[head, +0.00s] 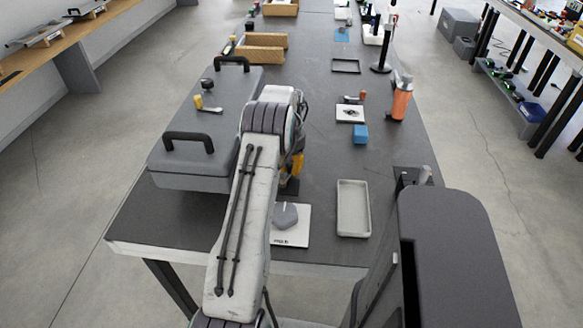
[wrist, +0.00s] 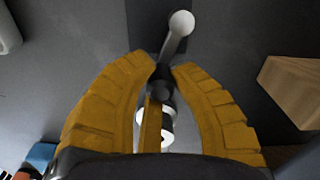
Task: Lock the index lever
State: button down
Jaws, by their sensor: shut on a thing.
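The index lever (wrist: 176,42) shows in the wrist view as a slim grey arm with a pale round knob at its far end. Its near end meets a dark round part between my fingertips. My gripper (wrist: 166,69) has its yellow fingers closed in around that near end, with the knob beyond the tips. In the head view my gripper (head: 296,165) is mostly hidden behind my arm, over a dark patch on the table. The lever cannot be made out there. A white and dark round part shows between the fingers, partly covered.
A grey case (head: 185,180) with black handles lies left of my arm. A white card with a grey knob (head: 285,216) and an empty pale tray (head: 353,210) are near the front edge. A blue block (head: 361,134) and an orange bottle (head: 401,103) stand farther right. A wooden block (wrist: 292,88) shows right in the wrist view.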

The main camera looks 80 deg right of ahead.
aim_at(290, 164)
jog(key=shift+a+f, duration=0.25)
jog(key=c, duration=1.1)
grip_release()
jog(key=shift+d+r, duration=0.1)
jog(key=shift+r, duration=0.05)
jog(key=shift+r, duration=0.1)
jog(key=shift+d+r, duration=0.15)
jog(key=shift+r, duration=0.35)
notch_tip(290, 164, up, 11)
jog(key=shift+f, duration=0.1)
